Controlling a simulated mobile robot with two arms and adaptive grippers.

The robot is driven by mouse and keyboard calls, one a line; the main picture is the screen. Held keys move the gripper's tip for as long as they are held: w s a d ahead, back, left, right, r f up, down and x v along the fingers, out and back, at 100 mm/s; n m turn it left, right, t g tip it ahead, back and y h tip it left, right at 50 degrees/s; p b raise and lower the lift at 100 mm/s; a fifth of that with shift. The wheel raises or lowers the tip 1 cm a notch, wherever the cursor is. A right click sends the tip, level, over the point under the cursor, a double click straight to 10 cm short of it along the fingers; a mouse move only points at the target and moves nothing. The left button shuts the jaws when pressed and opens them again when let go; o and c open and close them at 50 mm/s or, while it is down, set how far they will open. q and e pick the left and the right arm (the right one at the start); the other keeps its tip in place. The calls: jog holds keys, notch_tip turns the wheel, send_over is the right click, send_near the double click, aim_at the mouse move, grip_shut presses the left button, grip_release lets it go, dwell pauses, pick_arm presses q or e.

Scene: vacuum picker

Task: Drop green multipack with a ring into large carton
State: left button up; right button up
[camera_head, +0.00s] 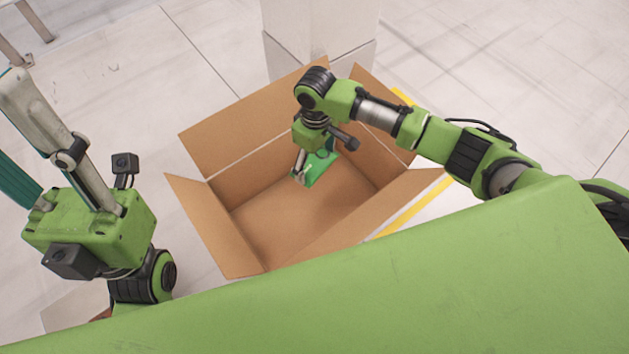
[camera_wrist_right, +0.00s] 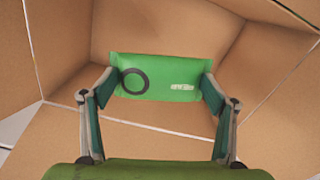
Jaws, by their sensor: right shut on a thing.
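The large carton (camera_head: 233,247) stands open on the floor with its flaps spread. The green multipack (camera_head: 322,170) is held over the inside of the carton, toward its back. In the right wrist view the multipack (camera_wrist_right: 185,70) shows a dark ring on its left and small white print on its right. My right gripper (camera_head: 306,168) is shut on it, and its two pads (camera_wrist_right: 156,90) touch the left and right ends. How far it is above the carton bottom I cannot tell. My left gripper (camera_head: 14,128) is outside the carton at the left, fingers apart and empty.
A pale pillar (camera_head: 318,35) stands just behind the carton. A yellow floor line (camera_head: 415,205) runs on its right side. The carton's raised flaps (camera_head: 250,120) surround my right gripper. Grey metal legs (camera_head: 25,30) stand at the upper left. The inside bottom looks empty where visible.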

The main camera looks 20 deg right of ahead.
jog(key=o, duration=1.3)
jog(key=shift+r, duration=0.1)
notch_tip(320, 180, up, 12)
